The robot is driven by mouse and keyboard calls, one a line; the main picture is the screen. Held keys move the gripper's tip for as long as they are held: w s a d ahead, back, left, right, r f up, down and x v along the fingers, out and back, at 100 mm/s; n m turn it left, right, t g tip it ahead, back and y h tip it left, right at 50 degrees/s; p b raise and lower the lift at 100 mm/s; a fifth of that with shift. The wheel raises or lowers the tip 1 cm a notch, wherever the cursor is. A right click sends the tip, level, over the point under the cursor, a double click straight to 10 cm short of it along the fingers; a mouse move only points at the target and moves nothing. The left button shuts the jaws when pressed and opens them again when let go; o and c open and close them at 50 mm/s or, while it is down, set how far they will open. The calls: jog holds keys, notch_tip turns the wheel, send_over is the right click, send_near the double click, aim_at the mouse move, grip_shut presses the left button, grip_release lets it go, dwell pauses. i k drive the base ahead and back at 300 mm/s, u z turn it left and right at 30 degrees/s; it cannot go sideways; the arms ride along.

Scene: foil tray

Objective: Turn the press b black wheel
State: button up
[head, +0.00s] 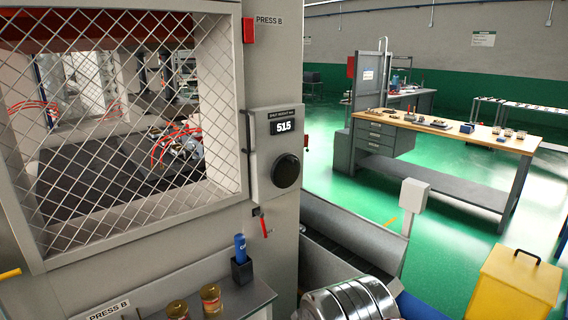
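The black wheel (286,171) is a round dark knob on a grey panel (262,184) on the right part of press B's front (268,75). A small display (287,127) reading 515 sits just above the wheel. A "PRESS B" label is at the top of the column, and another is on the shelf edge below. My gripper is not in view, and nothing is seen touching the wheel.
A wire-mesh guard (120,130) covers the press opening on the left. Below, a shelf (190,290) holds two jars (211,299) and a blue bottle (240,248) in a dark holder.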

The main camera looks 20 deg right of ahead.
aim_at(285, 172)
jog(key=u, duration=0.05)
jog(key=i, duration=0.95)
jog(key=z, duration=0.05)
